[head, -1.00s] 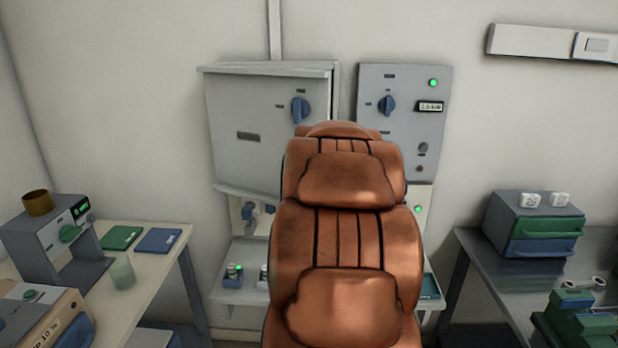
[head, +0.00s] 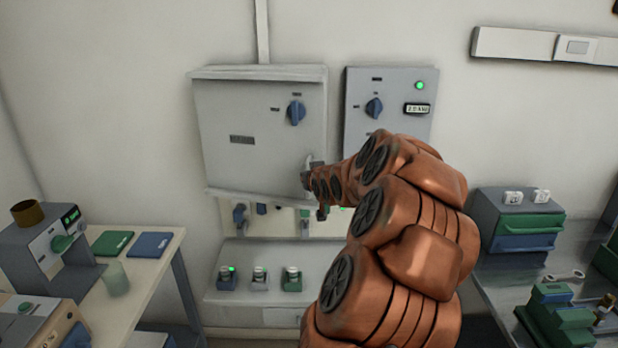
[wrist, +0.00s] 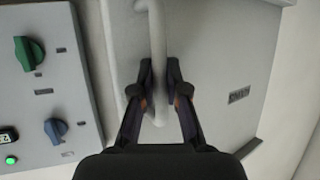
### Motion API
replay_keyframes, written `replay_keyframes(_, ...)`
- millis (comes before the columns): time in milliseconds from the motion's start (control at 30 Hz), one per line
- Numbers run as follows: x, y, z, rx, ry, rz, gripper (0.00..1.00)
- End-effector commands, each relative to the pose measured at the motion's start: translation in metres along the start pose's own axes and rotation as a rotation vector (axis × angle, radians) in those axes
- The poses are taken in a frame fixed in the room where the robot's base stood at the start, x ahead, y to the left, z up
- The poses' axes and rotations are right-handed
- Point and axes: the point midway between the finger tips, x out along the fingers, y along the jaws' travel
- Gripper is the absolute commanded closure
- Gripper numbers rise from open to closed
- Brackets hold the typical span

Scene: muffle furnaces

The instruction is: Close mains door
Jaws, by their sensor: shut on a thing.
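The mains door (head: 225,120) is the large grey cabinet front on the wall, with a blue rotary knob (head: 296,112) and a dark label. Its lower edge slopes down to the right, so it looks slightly ajar; the exact gap is hard to tell. A pale bar handle (head: 309,160) sits near its lower right corner. My gripper (head: 310,182) is at that handle. In the wrist view, my gripper (wrist: 159,88) has its fingers on both sides of the handle (wrist: 157,40), shut on it, with the door (wrist: 215,60) behind.
A grey control panel (head: 390,88) with a knob, display and green light is mounted just right of the door. Below is a shelf (head: 245,255) with several small switches. A table (head: 150,255) stands left and a metal bench (head: 490,275) right.

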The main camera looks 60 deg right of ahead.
Motion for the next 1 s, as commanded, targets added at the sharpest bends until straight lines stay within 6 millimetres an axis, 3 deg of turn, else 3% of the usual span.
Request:
replay_keyframes(367,0.001,0.000,0.002,0.001,-0.003,-0.001,1.00)
replay_keyframes(400,0.001,0.000,0.002,0.001,-0.004,-0.001,0.86)
replay_keyframes(500,0.001,0.000,0.001,0.001,-0.003,-0.001,0.76)
replay_keyframes(833,0.000,0.000,0.000,0.000,-0.001,-0.001,0.75)
replay_keyframes(1000,-0.011,0.001,-0.001,0.000,0.001,0.000,0.75)
